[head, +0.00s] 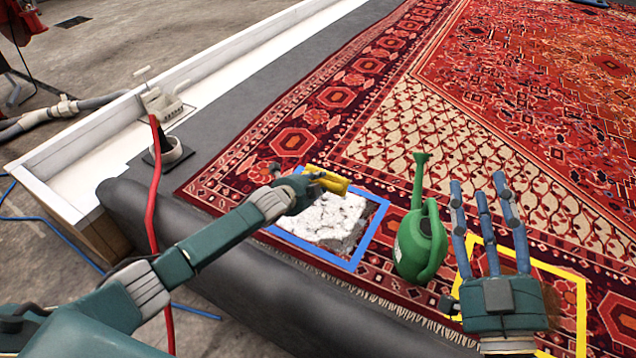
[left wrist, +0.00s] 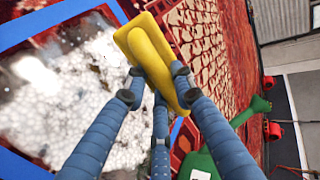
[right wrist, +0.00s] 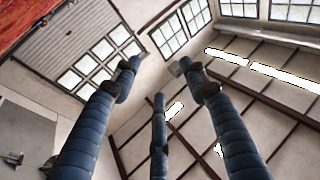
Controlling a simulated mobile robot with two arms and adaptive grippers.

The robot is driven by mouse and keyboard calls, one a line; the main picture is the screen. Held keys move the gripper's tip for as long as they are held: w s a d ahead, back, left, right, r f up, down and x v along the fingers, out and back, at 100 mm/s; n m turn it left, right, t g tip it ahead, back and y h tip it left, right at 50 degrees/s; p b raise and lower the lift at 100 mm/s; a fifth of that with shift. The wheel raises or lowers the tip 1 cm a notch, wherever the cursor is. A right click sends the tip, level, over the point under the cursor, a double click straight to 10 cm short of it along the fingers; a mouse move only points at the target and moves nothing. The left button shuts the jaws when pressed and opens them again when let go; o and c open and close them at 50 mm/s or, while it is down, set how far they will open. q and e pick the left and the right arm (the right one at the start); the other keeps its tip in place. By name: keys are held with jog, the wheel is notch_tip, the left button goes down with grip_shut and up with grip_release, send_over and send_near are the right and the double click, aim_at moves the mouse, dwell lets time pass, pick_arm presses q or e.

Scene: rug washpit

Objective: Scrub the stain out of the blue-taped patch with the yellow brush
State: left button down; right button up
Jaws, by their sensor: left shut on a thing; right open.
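The yellow brush (head: 328,180) is in my left gripper (head: 305,190), which is shut on it above the far edge of the blue-taped patch (head: 357,251). The brush also shows in the left wrist view (left wrist: 152,58), between the fingers. White foam (head: 325,220) covers most of the patch, with dark spots and greyish areas showing through. Any stain below the foam is largely hidden. I cannot tell whether the bristles touch the rug. My right gripper (head: 490,215) is open and empty, fingers pointing up, in front of the yellow-taped patch (head: 582,310).
A green watering can (head: 421,240) stands on the red rug (head: 400,130) between the two taped patches. A red hose (head: 155,190) runs down at the left, near a white pit ledge (head: 85,145). A dark roll (head: 270,285) lies along the rug's near edge.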

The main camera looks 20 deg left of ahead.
pick_arm(q)
notch_tip(320, 180, up, 2)
jog(key=shift+r+p, duration=0.1)
jog(key=shift+p, duration=0.9)
jog(key=shift+r+p, duration=0.85)
jog(key=shift+p, duration=0.1)
jog(key=shift+r, duration=0.1)
pick_arm(e)
jog(key=s+d+f+g+h, duration=0.1)
jog(key=s+f+g, duration=0.1)
jog(key=f, duration=0.5)
jog(key=s+d+f+g+h, duration=0.1)
jog(key=s+d+f+g, duration=0.1)
jog(key=f+g, duration=0.3)
jog(key=s+d+f+g+h, duration=0.1)
jog(key=s+f+g, duration=0.3)
jog(key=f, duration=0.5)
jog(key=shift+d+f+m+h, duration=0.2)
jog(key=shift+d+m+h, duration=0.1)
jog(key=shift+d, duration=0.1)
jog(key=shift+w, duration=0.1)
